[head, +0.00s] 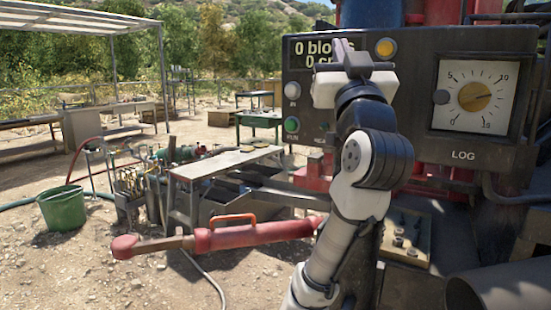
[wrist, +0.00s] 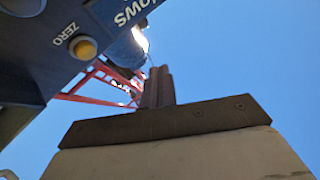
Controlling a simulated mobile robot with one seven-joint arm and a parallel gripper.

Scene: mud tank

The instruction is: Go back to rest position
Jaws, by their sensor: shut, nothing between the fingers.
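My gripper (head: 358,58) is raised in front of the dark control panel (head: 425,75) in the head view, covering part of its display. In the wrist view the two dark fingers (wrist: 158,85) are together and point up towards the sky, with nothing between them. The panel's underside and front show at the upper left of the wrist view, with the yellow ZERO button (wrist: 83,47). The fingers look apart from the panel in the wrist view. The yellow button (head: 386,48) also shows right of the gripper in the head view.
The LOG dial (head: 474,96) is right of my arm, and a lit green button (head: 292,125) is left of it. A red cylinder with a handle (head: 235,236) lies low in front. A workbench (head: 225,162) and green bucket (head: 62,208) stand left.

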